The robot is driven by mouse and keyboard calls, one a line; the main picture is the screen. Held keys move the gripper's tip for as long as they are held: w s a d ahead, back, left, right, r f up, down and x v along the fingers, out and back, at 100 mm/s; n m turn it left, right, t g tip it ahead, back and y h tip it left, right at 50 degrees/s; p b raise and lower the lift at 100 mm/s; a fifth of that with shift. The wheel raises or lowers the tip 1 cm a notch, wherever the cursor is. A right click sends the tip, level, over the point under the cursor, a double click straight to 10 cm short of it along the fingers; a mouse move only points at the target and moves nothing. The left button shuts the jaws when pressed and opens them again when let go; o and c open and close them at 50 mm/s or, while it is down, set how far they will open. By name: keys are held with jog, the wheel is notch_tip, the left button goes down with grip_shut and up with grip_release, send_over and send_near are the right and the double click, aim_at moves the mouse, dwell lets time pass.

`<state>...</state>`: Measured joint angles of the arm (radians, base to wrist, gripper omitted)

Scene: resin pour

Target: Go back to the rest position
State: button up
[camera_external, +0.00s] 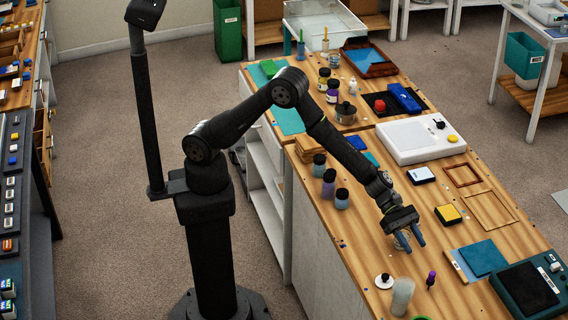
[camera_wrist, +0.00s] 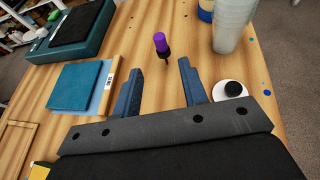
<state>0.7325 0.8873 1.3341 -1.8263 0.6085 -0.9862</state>
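My gripper (camera_external: 411,240) is over the wooden bench, on the near right part of the bench top. In the wrist view my gripper (camera_wrist: 165,85) shows two blue fingers spread apart, with nothing between them. A purple-capped tool with a dark tip (camera_wrist: 161,45) is beyond the fingertips. It also shows in the external view (camera_external: 431,279), below and to the right of my gripper. A stack of translucent cups (camera_external: 402,296) and a white disc with a black knob (camera_external: 384,281) are close by.
Free wood lies around my gripper.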

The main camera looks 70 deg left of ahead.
aim_at(432, 272)
jog(key=x, duration=1.2)
jog(key=shift+f, duration=0.2)
notch_tip(432, 272, up, 2)
jog(key=shift+r, duration=0.4)
